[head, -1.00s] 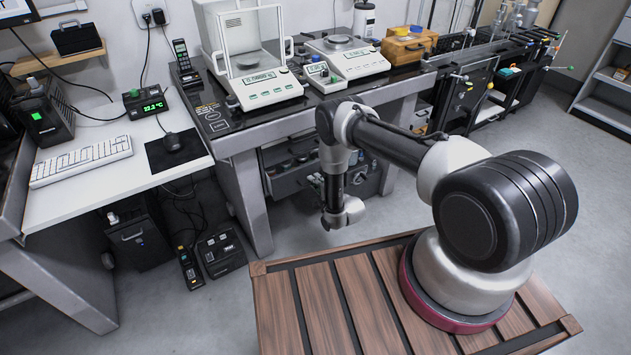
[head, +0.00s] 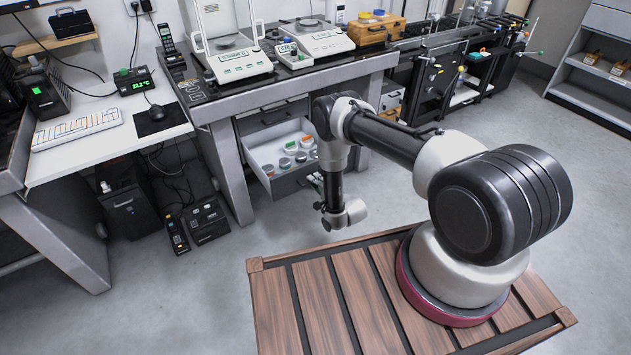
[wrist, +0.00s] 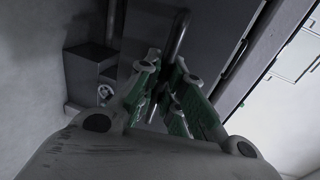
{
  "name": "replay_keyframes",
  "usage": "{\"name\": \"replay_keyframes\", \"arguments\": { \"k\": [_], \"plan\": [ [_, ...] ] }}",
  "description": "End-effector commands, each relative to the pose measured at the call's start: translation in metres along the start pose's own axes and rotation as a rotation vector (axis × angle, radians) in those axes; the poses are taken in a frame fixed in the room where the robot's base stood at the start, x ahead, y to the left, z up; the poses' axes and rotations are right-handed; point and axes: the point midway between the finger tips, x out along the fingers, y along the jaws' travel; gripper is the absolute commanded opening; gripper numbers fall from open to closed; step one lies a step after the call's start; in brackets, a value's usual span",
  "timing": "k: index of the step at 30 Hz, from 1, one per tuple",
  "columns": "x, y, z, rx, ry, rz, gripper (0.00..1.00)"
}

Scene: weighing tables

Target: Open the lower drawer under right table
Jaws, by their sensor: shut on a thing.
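The lower drawer (head: 292,183) under the right table (head: 290,92) stands pulled out. Its light interior holds several round jars (head: 284,162). The upper drawer (head: 285,114) above it looks shut. In the wrist view my gripper (wrist: 163,98) has its green-padded fingers closed around a metal bar handle (wrist: 179,38). The part of the drawer behind my arm is hidden.
Balances (head: 231,62) stand on the right table. A white desk (head: 105,150) with a keyboard (head: 77,129) is at the left. Black boxes (head: 204,220) lie on the floor beside the table leg. Grey floor is open to the right.

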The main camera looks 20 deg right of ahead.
Motion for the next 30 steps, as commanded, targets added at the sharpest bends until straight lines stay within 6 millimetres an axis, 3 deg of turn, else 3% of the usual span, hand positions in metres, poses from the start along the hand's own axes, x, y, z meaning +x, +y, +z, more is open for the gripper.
{"name": "replay_keyframes", "arguments": {
  "k": [12,13,16,26,30],
  "plan": [
    [0.0,0.001,0.0,0.0,0.0,0.002,0.0],
    [0.0,0.001,0.0,0.0,0.0,0.002,0.13],
    [0.0,0.001,0.0,0.0,0.0,0.002,0.31],
    [-0.001,0.0,0.0,0.0,0.0,0.0,0.32],
    [-0.015,0.001,0.0,0.0,0.0,0.003,0.32]
  ]
}}
